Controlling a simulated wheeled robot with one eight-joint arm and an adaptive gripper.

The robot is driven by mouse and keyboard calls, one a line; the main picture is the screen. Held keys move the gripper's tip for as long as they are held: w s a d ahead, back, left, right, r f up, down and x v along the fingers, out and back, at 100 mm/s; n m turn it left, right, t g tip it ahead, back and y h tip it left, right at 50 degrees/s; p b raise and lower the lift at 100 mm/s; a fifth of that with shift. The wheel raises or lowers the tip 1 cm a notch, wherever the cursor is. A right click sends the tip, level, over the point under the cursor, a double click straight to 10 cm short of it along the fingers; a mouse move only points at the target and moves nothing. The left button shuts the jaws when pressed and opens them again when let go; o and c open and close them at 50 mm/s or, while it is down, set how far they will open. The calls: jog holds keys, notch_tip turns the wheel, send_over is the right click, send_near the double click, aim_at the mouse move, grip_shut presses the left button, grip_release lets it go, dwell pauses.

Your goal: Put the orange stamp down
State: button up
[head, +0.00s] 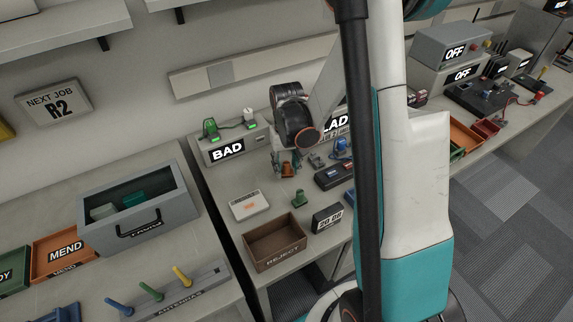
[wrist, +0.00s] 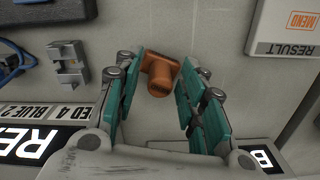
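The orange stamp (wrist: 161,76) is between the two teal-padded fingers of my gripper (wrist: 158,82) in the wrist view. There is a visible gap between its left side and the left finger; the right finger is close to it. The fingers are spread, not closed on the stamp. In the head view my gripper (head: 286,160) points down over the bench behind the green stamp, and the orange stamp (head: 287,169) shows small and partly hidden between the fingers. The stamp appears to stand on the bench, though its contact with the surface is hard to see.
A green stamp (head: 299,198), a RESULT plate (head: 249,205) reading MEND, and a brown REJECT tray (head: 275,243) are in front. A grey clip-like part (wrist: 68,65) lies left in the wrist view. A BAD box (head: 232,147) stands behind.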

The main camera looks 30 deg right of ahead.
jog(key=shift+r, duration=0.1)
notch_tip(320, 180, up, 12)
jog(key=p, duration=0.4)
dwell(0.5)
jog(key=shift+r, duration=0.1)
notch_tip(320, 180, up, 11)
jog(key=n+t+p, duration=0.1)
jog(key=t, duration=0.2)
send_over(286, 164)
jog(key=s+a, duration=0.5)
jog(key=s, duration=0.2)
jog(key=s+a+r+n+t, duration=0.1)
jog(key=s+a+r+t, duration=0.3)
jog(key=s, duration=0.4)
jog(key=shift+a+r+n+b, duration=0.3)
jog(key=shift+a+n+b, duration=0.1)
jog(key=shift+a, duration=0.2)
